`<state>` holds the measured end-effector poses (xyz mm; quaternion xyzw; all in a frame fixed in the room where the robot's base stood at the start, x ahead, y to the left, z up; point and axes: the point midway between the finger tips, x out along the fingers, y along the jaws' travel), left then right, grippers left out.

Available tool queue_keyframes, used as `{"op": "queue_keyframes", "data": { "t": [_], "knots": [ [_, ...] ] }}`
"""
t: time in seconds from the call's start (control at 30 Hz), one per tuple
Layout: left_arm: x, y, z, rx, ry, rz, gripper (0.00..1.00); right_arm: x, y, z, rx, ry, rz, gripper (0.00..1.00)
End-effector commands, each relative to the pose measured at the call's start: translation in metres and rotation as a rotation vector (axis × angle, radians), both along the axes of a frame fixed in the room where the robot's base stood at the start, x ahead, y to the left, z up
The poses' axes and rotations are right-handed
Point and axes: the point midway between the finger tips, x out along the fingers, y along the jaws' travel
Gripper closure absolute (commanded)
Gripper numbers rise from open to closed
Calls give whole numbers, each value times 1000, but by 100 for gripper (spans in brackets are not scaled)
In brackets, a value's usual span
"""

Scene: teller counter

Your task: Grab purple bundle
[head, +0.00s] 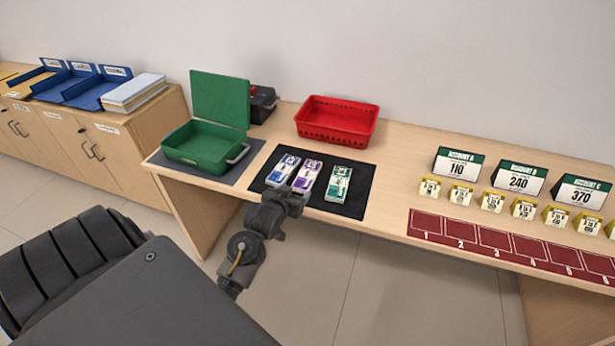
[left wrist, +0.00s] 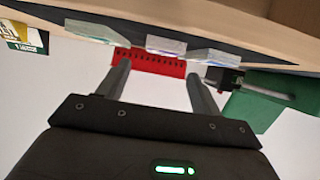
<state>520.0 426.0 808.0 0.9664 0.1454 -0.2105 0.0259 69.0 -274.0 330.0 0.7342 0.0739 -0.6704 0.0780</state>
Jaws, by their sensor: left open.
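The purple bundle (head: 307,175) lies in the middle of three banknote bundles on a black mat (head: 352,207). The blue bundle (head: 284,169) lies to its left and the green bundle (head: 338,184) to its right. My left gripper (head: 298,190) is at the near end of the purple bundle, partly covering that end and the blue bundle's. In the left wrist view its two fingers (left wrist: 157,80) are apart with nothing between them. The bundles show there edge-on beyond the fingertips, with the purple bundle (left wrist: 165,45) in the middle. My right gripper is not in view.
An open green cash box (head: 205,145) stands left of the mat and a red basket (head: 337,121) behind it. Account signs (head: 519,178), small yellow tags and a red numbered strip (head: 510,247) are to the right. Bare counter lies between mat and strip.

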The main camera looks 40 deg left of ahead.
Motion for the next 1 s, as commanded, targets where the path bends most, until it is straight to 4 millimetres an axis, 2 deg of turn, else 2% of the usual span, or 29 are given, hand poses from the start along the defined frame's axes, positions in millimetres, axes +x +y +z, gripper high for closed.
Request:
{"op": "queue_keyframes", "data": {
  "t": [0.17,0.27,0.5,0.83,1.0],
  "knots": [
    [8,8,7,-1,-37,16,35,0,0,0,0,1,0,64],
    [15,11,3,-2,-36,16,35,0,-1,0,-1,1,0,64],
    [47,20,-11,-1,-35,16,35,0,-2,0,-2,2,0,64],
    [60,24,-17,-1,-35,16,35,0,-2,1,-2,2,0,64],
    [80,31,-25,-2,-34,16,35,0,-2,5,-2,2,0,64]
  ]
}}
